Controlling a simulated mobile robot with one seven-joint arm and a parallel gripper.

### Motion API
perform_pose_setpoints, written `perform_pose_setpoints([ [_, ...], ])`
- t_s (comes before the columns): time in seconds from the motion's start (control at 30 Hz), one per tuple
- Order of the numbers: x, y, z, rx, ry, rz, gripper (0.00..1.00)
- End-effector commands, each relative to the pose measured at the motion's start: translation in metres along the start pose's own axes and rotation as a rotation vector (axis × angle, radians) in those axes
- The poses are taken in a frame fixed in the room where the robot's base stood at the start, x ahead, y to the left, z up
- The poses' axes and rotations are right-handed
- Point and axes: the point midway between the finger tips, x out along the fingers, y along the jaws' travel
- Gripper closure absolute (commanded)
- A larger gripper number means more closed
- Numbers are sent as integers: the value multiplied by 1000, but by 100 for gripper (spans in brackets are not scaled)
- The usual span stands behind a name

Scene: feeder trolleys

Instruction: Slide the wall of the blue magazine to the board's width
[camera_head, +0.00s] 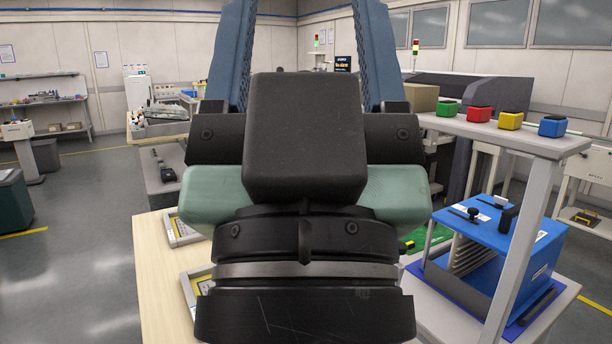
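The blue magazine (535,262) stands at the right on a lower surface, partly behind a grey post. Its left side is open and shows a row of slots. Black knobs and a dark slot show on its top. I cannot tell which part is the sliding wall or how wide it is set. A green board-like piece (428,235) lies left of the magazine, mostly hidden by my gripper. My gripper (304,40) fills the middle of the view, well left of the magazine. Its two blue-grey fingers stand wide apart with nothing between them; their tips run out of the top edge.
A grey shelf (540,146) runs above the magazine, carrying green, red, yellow and blue blocks. Its post (522,250) stands in front of the magazine. A pale wood table (155,270) with framed items is at the lower left. Open floor lies further left.

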Motion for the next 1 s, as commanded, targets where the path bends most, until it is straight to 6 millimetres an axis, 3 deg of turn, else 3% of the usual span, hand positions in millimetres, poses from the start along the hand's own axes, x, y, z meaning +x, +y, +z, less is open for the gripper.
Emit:
perform_pose_setpoints([
  [0.03,21,0,-19,0,-1,0,34],
  [0.4,90,0,-83,0,-5,1,34],
  [0.6,101,0,-92,0,-6,1,34],
  [1.0,100,0,-91,0,-6,1,34],
])
